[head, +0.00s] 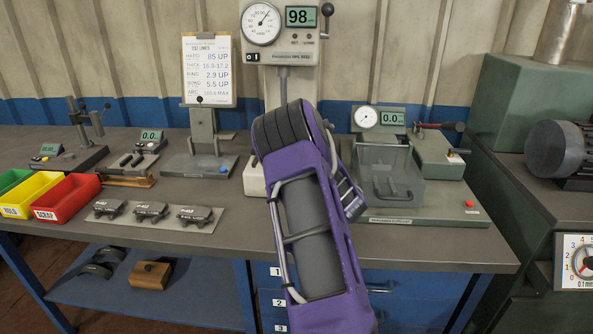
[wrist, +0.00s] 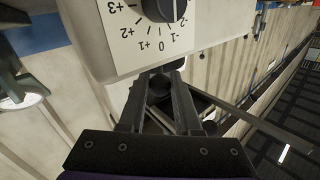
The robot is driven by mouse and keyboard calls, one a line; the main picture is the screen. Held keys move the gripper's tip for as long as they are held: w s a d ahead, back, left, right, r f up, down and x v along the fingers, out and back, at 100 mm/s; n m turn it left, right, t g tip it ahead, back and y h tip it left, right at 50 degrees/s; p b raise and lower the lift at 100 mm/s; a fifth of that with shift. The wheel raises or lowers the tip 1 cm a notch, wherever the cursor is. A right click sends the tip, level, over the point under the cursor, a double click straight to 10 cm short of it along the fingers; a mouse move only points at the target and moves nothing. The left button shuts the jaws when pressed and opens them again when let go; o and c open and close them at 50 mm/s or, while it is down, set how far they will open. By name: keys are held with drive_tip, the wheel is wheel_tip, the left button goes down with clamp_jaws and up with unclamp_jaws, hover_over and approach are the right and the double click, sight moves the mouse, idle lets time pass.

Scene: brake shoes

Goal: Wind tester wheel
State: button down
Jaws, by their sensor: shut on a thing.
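The tester (head: 282,35) stands at the back middle, with a round dial and a display reading 98. A lever with a black ball (head: 327,9) rises at its right. My purple arm hides the tester's lower part and my gripper in the head view. In the wrist view, my gripper (wrist: 160,82) is shut on a dark round knob (wrist: 160,89) just below a pale housing (wrist: 95,50) with a numbered black dial (wrist: 165,8). Dark bars behind the fingers may belong to the wheel, but its rim is not clear.
Brake shoes (head: 151,211) lie on a plate at the front left, near coloured bins (head: 66,198). A clear-walled device (head: 390,178) stands right of my arm. A clipboard (head: 208,69) stands left of the tester. Bare bench shows at the front.

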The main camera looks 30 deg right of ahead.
drive_tip(key=shift+w+d+n+y, duration=0.1)
drive_tip(key=shift+d+n+y, duration=0.45)
drive_tip(key=shift+y, duration=0.45)
drive_tip(key=shift+a+r, duration=0.1)
drive_tip(key=c, duration=0.6)
unclamp_jaws()
drive_tip(key=s, duration=0.5)
drive_tip(key=s+d, duration=0.1)
drive_tip(key=s, duration=0.5)
drive_tip(key=s+d, duration=0.1)
drive_tip(key=s, duration=0.5)
drive_tip(key=shift+s+d+p, duration=0.1)
drive_tip(key=shift+d+p, duration=0.1)
drive_tip(key=shift+p, duration=0.15)
